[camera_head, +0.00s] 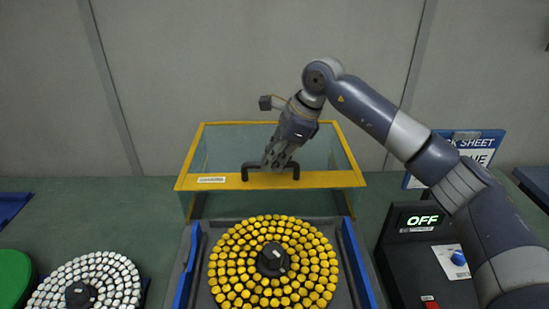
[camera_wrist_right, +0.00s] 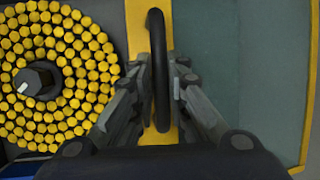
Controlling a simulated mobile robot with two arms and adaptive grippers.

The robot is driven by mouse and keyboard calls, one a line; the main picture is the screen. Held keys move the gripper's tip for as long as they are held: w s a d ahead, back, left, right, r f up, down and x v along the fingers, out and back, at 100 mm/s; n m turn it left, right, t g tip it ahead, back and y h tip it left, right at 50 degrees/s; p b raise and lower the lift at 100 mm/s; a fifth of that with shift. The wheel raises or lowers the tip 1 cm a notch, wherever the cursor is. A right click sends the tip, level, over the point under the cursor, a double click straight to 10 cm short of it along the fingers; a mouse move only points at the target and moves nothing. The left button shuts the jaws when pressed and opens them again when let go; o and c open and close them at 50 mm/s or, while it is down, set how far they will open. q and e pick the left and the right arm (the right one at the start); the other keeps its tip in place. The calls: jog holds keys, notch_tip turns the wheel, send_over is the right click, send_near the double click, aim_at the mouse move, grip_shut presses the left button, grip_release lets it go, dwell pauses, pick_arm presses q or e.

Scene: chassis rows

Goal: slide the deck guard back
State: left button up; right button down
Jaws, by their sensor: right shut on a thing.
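The deck guard (camera_head: 330,180) is a clear box with a yellow frame, standing behind the round deck of yellow-capped pieces (camera_head: 235,262). Its black handle (camera_head: 245,172) is on the front yellow bar. My right gripper (camera_head: 272,164) comes down from above and is shut on the handle. In the right wrist view the handle (camera_wrist_right: 157,60) runs between the two fingers of my right gripper (camera_wrist_right: 162,100), and the yellow bar lies under it. The yellow-capped pieces also show in the right wrist view (camera_wrist_right: 65,50). My left gripper is not in view.
A black control box (camera_head: 405,255) with a lit OFF display, a blue knob and a red button stands at the right. A blue and white sign (camera_head: 475,145) is behind it. A deck of white-capped pieces (camera_head: 110,275) and a green disc (camera_head: 12,278) are at the left.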

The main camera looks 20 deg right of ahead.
jog(key=c, duration=1.6)
grip_release()
jog(key=shift+s, duration=0.1)
jog(key=shift+o, duration=0.2)
jog(key=shift+r, duration=0.1)
jog(key=v, duration=1.1)
jog(key=shift+s+r, duration=0.2)
jog(key=shift+r, duration=0.15)
jog(key=shift+d, duration=0.1)
